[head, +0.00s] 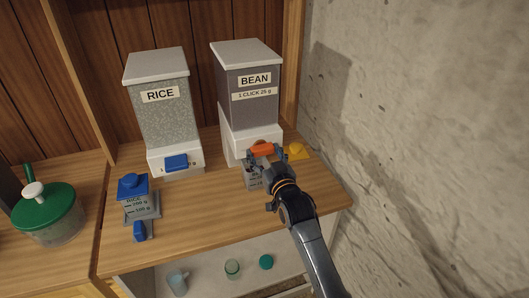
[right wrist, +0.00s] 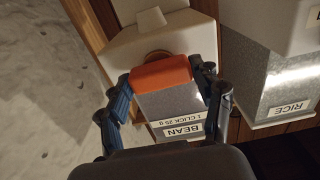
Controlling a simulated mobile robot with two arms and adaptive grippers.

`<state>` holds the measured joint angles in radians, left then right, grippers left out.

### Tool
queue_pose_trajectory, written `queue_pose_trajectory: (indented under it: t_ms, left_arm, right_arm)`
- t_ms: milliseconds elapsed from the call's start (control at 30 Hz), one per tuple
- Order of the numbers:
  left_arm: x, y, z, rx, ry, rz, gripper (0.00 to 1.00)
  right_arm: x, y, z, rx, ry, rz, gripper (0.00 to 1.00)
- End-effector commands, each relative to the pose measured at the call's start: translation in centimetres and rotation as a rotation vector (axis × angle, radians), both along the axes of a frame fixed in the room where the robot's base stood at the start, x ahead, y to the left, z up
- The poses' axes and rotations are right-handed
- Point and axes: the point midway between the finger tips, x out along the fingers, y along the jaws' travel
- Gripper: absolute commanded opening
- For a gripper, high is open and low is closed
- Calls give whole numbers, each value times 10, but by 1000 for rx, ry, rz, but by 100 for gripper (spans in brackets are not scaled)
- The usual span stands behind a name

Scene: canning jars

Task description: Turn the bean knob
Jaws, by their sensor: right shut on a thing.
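The bean dispenser (head: 246,110) stands upright at the back right of the wooden counter. It has a white lid, a dark clear hopper labelled BEAN, 1 CLICK 25 g, and a white base. Its orange bean knob (head: 262,149) is on the front of the base and also shows in the right wrist view (right wrist: 161,73). My right gripper (head: 264,156) is shut on the knob, with one finger at each side of it. A small labelled jar (head: 252,183) stands below the knob, partly hidden by the gripper. My left gripper is in neither view.
The rice dispenser (head: 160,115) with a blue knob (head: 177,162) stands to the left. A yellow piece (head: 297,151) lies near the rough wall. A green-lidded jar (head: 46,211) is at far left.

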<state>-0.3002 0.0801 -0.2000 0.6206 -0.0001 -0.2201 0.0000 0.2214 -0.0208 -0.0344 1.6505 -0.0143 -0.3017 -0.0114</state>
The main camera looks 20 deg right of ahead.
Motion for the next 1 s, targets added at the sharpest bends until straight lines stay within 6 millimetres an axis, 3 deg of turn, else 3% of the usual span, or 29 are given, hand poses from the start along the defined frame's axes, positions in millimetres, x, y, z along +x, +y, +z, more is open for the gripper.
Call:
queue_pose_trajectory:
  t_ms: [467,500,600,1000]
  left_arm:
    - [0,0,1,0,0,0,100]
    - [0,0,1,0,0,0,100]
    - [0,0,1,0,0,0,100]
    - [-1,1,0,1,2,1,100]
  right_arm:
    - [0,0,0,13,-1,0,34]
    - [0,0,0,13,-1,0,72]
    - [0,0,0,13,-1,0,89]
    - [-4,0,-1,12,0,0,89]
